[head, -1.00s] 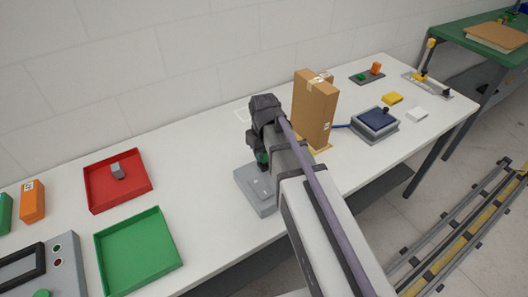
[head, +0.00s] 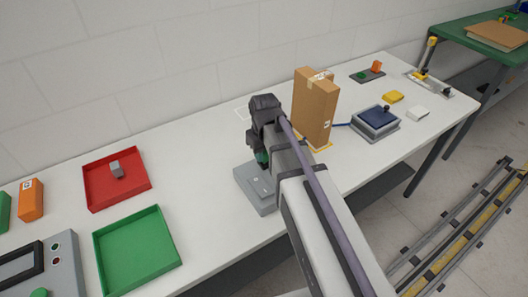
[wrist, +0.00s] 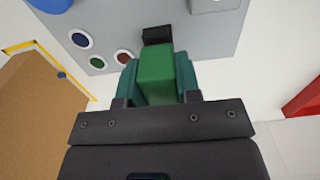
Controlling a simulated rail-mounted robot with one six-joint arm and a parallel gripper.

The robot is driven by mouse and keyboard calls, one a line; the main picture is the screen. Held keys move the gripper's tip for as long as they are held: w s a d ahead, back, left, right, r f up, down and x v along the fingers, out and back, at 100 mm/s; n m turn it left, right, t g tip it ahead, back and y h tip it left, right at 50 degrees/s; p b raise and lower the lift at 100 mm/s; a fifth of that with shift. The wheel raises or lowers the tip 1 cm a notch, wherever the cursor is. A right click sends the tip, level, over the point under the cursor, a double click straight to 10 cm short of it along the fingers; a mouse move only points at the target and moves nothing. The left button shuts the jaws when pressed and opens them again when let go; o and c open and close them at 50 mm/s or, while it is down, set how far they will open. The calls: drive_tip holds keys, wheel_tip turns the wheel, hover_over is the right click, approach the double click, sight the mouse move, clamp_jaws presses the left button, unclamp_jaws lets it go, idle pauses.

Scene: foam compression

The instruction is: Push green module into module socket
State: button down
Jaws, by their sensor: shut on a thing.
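My gripper (wrist: 157,83) is shut on the green module (wrist: 156,72), which sits between its two teal fingers in the wrist view. The dark module socket (wrist: 157,35) is on the grey panel, right at the far end of the module. I cannot tell how deep the module is in it. In the head view, my gripper (head: 262,158) points down at the grey fixture box (head: 262,201). My arm hides much of the box, and the module cannot be made out there.
The panel has blue (wrist: 81,39), green (wrist: 98,62) and red (wrist: 124,57) round parts. A cardboard box (head: 313,108) stands upright close behind the arm. A red tray (head: 96,196) and a green tray (head: 140,275) lie to the left, with bare table between.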

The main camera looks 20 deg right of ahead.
drive_tip(key=shift+f+b, duration=0.75)
drive_tip(key=c, duration=0.7)
unclamp_jaws()
drive_tip(key=shift+c, duration=0.2)
drive_tip(key=shift+r, duration=0.1)
drive_tip(key=shift+r+p, duration=2.95)
drive_tip(key=shift+p, duration=0.1)
wheel_tip(320, 180, up, 11)
drive_tip(key=p, duration=1.1)
drive_tip(key=s+f+m+b, duration=0.3)
drive_tip(key=s+f+b, duration=0.1)
drive_tip(key=s, duration=0.6)
drive_tip(key=shift+s, duration=0.35)
